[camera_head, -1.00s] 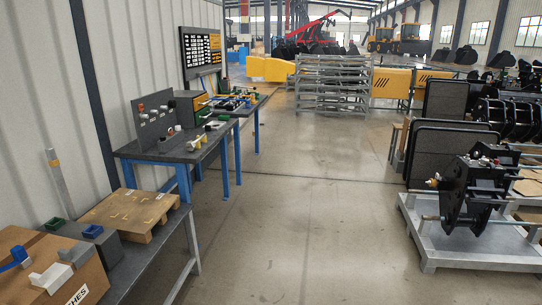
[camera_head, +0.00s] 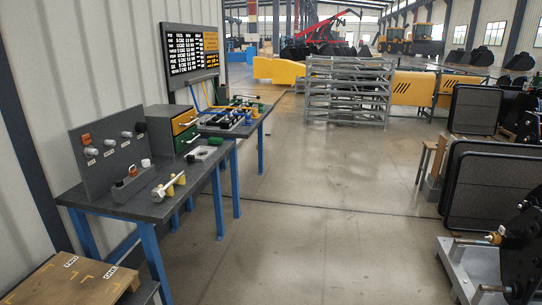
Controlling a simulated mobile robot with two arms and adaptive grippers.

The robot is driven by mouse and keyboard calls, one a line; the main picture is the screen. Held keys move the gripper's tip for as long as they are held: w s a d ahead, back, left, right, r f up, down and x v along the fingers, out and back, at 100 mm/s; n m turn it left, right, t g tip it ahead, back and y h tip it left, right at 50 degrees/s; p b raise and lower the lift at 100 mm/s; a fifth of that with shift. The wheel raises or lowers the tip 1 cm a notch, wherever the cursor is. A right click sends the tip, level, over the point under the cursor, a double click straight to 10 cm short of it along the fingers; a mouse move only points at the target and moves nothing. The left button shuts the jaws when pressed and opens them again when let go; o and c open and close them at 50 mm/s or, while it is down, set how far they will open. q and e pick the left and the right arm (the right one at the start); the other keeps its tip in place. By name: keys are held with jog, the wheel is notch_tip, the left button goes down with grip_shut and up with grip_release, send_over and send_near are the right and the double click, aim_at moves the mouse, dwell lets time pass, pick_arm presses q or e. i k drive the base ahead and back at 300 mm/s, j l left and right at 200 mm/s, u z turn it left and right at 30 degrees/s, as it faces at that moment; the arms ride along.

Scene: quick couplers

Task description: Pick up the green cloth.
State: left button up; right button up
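A small green item (camera_head: 216,141) lies at the right edge of the near blue-legged workbench (camera_head: 118,206), beside a light plate with a dark round centre (camera_head: 203,153). It may be the green cloth, but it is too small to be sure. Neither of my grippers is in view.
A drawer cabinet (camera_head: 185,128) and yellow-white fittings (camera_head: 169,187) stand on the bench. A low table with a wooden board (camera_head: 72,282) is at the lower left. A pallet with black machinery (camera_head: 475,268) stands at the right. The middle floor (camera_head: 310,220) is clear.

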aim_at(212, 140)
jog(key=i, duration=2)
jog(key=i+l+u, duration=0.1)
jog(key=i+u, duration=0.35)
jog(key=i+l+u, duration=0.25)
jog(key=i+u, duration=0.2)
jog(key=i+l+u, duration=1)
jog(key=l+u, duration=0.35)
jog(key=l, duration=0.2)
jog(key=i+l+u, duration=0.1)
jog(key=l+u, duration=0.35)
jog(key=l, duration=0.25)
